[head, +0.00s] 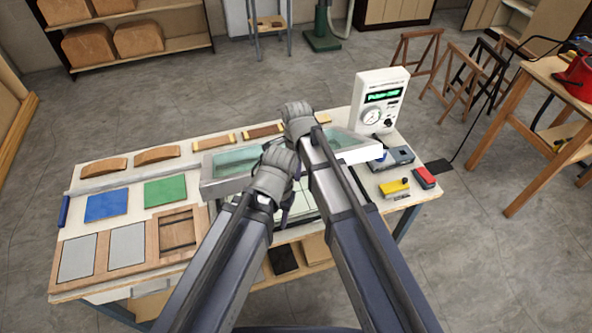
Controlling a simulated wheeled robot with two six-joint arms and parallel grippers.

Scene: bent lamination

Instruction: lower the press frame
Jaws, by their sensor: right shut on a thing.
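The press frame (225,187) is a pale grey frame with a clear, teal-tinted panel.
A white control box (378,100) with a green display and dial stands at the bench's back right. Blue (107,204) and green (165,191) sheets and curved wooden pieces (104,167) lie at left.

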